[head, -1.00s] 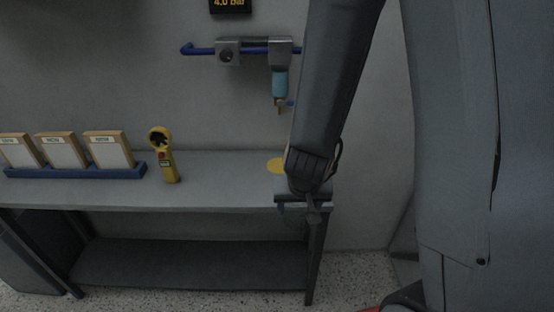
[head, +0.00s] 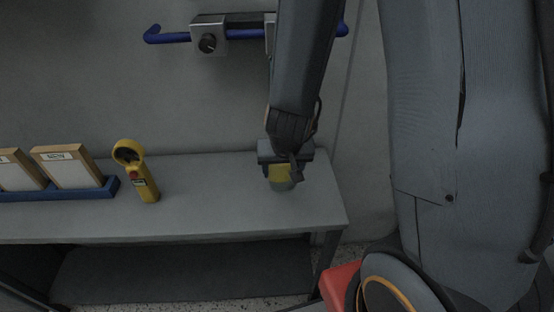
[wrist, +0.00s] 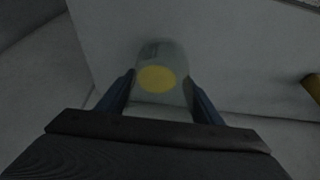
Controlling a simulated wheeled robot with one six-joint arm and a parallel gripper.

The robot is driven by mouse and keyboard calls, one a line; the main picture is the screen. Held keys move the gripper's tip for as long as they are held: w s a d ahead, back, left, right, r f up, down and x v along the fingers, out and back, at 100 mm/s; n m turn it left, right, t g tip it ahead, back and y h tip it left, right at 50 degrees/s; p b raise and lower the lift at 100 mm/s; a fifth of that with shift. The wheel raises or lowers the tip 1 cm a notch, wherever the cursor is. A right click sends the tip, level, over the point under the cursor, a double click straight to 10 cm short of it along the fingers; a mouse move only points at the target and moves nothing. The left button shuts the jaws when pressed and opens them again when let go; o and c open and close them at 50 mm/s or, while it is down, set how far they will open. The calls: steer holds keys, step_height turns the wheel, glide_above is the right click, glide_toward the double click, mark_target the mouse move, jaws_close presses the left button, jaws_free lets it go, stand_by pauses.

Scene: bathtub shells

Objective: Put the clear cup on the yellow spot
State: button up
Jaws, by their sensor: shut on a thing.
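The clear cup (wrist: 170,52) is between the two fingers of my gripper (wrist: 160,92) in the wrist view, and the gripper is shut on it. In the head view the cup (head: 283,185) shows faintly below my gripper (head: 284,165), over the right part of the bench. The yellow spot (wrist: 156,78) shows through the cup in the wrist view. In the head view the spot (head: 279,172) is seen at the cup, partly covered by my gripper. I cannot tell whether the cup's base touches the bench top.
The grey bench (head: 210,205) is clear between the cup and a yellow handheld meter (head: 140,175). A blue rack (head: 70,191) with framed cards stands at the left. A blue pipe with a fitting (head: 209,38) runs along the wall above. The bench's right edge is close to the cup.

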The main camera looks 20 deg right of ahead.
steer(key=w+f, duration=0.1)
steer(key=w, duration=0.2)
steer(key=w+d+f, duration=0.1)
steer(key=w+f, duration=0.1)
steer(key=w, duration=0.1)
steer(key=w+d+f, duration=0.1)
steer(key=w+f, duration=0.1)
steer(key=w, duration=0.1)
steer(key=shift+w+f+p, duration=0.1)
steer(key=shift+w+p, duration=0.2)
steer(key=shift+p, duration=0.1)
steer(key=shift+w+d+f, duration=0.25)
steer(key=shift+w+f, duration=0.75)
steer(key=shift+w, duration=0.25)
steer(key=shift+f, duration=0.2)
steer(key=o, duration=1)
steer(key=shift+o, duration=0.2)
steer(key=shift+r, duration=0.15)
